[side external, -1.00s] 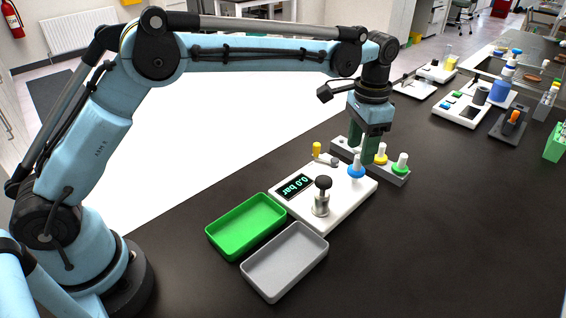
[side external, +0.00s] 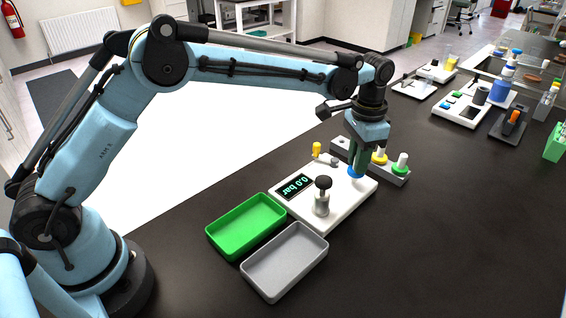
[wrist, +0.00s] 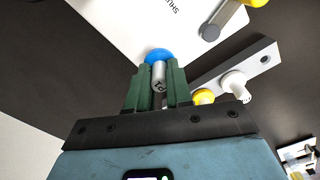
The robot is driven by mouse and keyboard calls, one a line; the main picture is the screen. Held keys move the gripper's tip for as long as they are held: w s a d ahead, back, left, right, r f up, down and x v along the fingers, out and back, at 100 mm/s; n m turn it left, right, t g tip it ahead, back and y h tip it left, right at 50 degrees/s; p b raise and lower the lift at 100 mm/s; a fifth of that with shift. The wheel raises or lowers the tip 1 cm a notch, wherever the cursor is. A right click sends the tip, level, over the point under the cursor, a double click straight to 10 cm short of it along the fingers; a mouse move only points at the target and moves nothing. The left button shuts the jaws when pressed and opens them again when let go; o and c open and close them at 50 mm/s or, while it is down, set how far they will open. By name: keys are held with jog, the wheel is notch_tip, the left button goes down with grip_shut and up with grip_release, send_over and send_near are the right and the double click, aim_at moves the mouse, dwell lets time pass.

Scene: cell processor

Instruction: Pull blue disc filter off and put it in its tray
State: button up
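The blue disc filter (side external: 355,172) sits on the white pressure unit (side external: 339,201), at its right back part. In the wrist view the blue disc (wrist: 158,55) shows beyond my fingertips, and its pale stem (wrist: 159,77) with dark lettering stands between the fingers. My gripper (side external: 361,163) is down at the filter from above. Its green fingers (wrist: 159,80) are drawn in against both sides of the stem. The fingers hide most of the stem in the side view. A green tray (side external: 213,240) and a grey tray (side external: 250,274) lie in front of the unit, both empty.
A grey rack (side external: 399,179) with a yellow (side external: 379,157) and a green (side external: 400,166) filter stands close behind my gripper. A black-knobbed post (side external: 322,200) rises from the unit, and a yellow-handled valve (side external: 317,149) is at its back.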

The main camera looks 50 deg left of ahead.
grip_shut()
jog(key=shift+r, duration=0.7)
jog(key=shift+r, duration=0.9)
